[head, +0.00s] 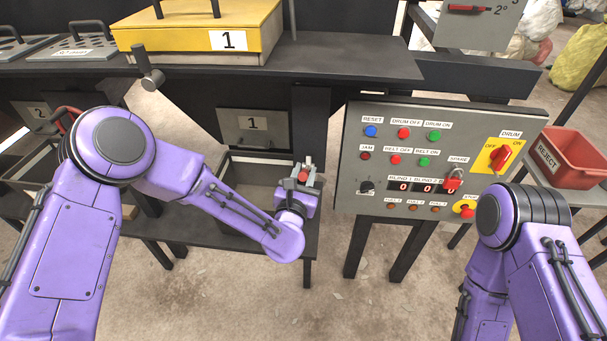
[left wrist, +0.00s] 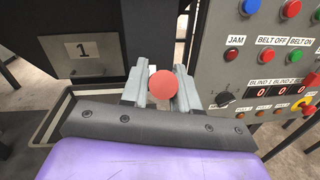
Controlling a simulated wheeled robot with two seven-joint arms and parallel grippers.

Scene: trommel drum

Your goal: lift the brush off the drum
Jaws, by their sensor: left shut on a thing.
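My left gripper (head: 303,177) is in front of the lower bin with label 1, left of the control panel. In the left wrist view its two grey fingers (left wrist: 160,88) are shut on a red round-ended thing (left wrist: 163,84). Only a small red part of it (head: 303,175) shows in the head view. I cannot tell whether it belongs to the brush. Neither the brush nor the drum can be made out elsewhere. My right arm comes in at the lower right, but its gripper is out of view.
The grey control panel (head: 385,185) with buttons and a red drum switch (head: 500,157) stands close right of my left gripper. A dark shelf (head: 350,62) carries a yellow-topped box (head: 190,25). A red reject bin (head: 570,155) is far right. An open bin (head: 245,175) lies behind the left gripper.

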